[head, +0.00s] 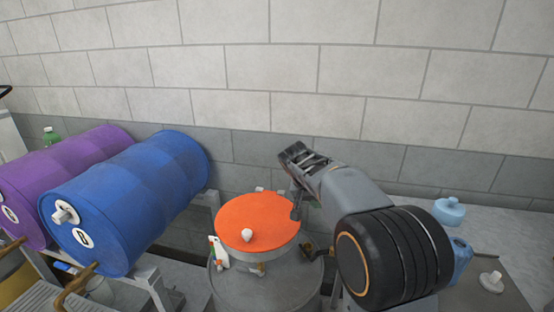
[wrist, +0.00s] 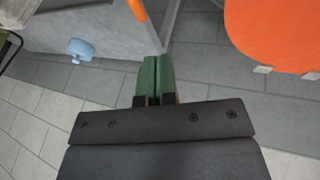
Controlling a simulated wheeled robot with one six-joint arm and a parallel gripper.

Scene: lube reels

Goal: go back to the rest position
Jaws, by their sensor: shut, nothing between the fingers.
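My gripper (wrist: 158,62) is shut, with its two green fingers pressed together and nothing between them. In the wrist view it is over open space, with the orange round top (wrist: 275,35) off to the upper right, apart from the fingers. In the head view my arm comes in from the lower right and its wrist end is raised near the right edge of the orange round top (head: 257,222). The fingers are not clear in the head view.
A blue drum (head: 130,200) and a purple drum (head: 75,170) lie on a rack at left. A spray bottle (head: 218,252) stands by the grey drum (head: 262,292) under the orange top. A light-blue jug (head: 449,211) is on the right counter. A block wall (head: 280,60) closes the back.

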